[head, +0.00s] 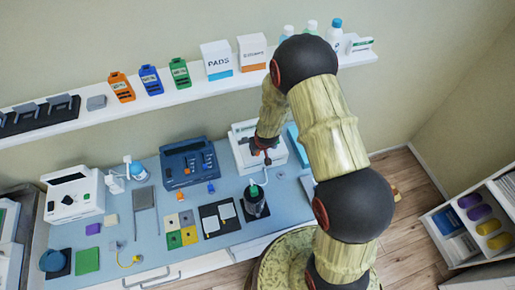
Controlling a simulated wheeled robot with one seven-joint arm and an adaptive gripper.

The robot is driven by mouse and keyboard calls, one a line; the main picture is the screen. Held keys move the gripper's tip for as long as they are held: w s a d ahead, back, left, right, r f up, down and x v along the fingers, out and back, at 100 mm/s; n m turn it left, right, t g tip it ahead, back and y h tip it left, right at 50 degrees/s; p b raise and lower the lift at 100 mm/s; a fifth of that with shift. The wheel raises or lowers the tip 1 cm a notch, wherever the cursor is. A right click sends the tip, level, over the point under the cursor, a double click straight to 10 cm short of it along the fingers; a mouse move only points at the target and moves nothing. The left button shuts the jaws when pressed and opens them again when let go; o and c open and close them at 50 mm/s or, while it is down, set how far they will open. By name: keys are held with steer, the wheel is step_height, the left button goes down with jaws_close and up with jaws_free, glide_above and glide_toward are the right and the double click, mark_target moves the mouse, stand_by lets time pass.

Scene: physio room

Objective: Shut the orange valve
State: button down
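No part can be made out for certain as the orange valve. A small orange piece (187,170) sits on the front of a dark blue unit (188,150) on the bench. Another small orange piece (181,196) lies on the bench in front of that unit, near a small blue one (211,188). My gripper (264,157) is small in view, right of the dark blue unit, over or in front of a white device (246,133). Its fingers are too small to tell whether they are open or shut.
A wall shelf (190,96) holds orange, blue and green devices, boxes and bottles. A white machine (72,196) stands at the left. A black holder (255,204) with a green-topped item stands below my gripper. Bare bench (225,177) shows right of the small blue piece.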

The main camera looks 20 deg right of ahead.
steer(key=shift+w+r, duration=0.15)
steer(key=c, duration=2.1)
jaws_free()
steer(key=shift+o, duration=0.7)
steer(key=shift+a, duration=0.1)
steer(key=shift+s, duration=0.2)
steer(key=v, duration=1.1)
steer(key=shift+s+r, duration=0.15)
steer(key=shift+r, duration=0.25)
